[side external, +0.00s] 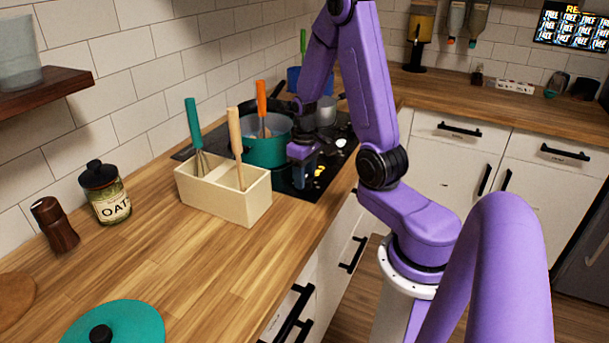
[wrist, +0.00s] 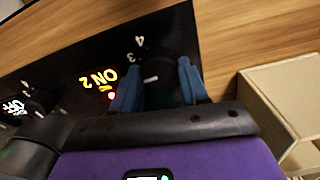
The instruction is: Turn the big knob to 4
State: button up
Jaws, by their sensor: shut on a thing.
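The big knob (wrist: 158,66) is black with a white pointer mark and sits on the dark stove panel (wrist: 60,60). The numerals 3 and 4 show beside it, and a lit yellow readout (wrist: 98,79) says "ON 2" to its left. My gripper (wrist: 158,85) has its two blue fingers on either side of the knob and is shut on it. In the side external view my gripper (side external: 303,172) is low at the front of the stove, and the knob between the fingers is hidden there.
A second knob (wrist: 14,118) with an "OFF" readout lies further left on the panel. A teal pot (side external: 262,150) stands close behind my gripper. A pale wooden utensil box (side external: 232,205) is beside the stove; it also shows at right in the wrist view (wrist: 285,90).

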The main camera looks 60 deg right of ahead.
jog(key=m, duration=0.7)
jog(key=shift+d, duration=0.1)
jog(key=m, duration=0.4)
jog(key=shift+m, duration=1.9)
jog(key=shift+r, duration=0.1)
jog(key=o, duration=1.1)
jog(key=shift+c, duration=0.2)
notch_tip(320, 180, up, 17)
jog(key=shift+r, duration=0.2)
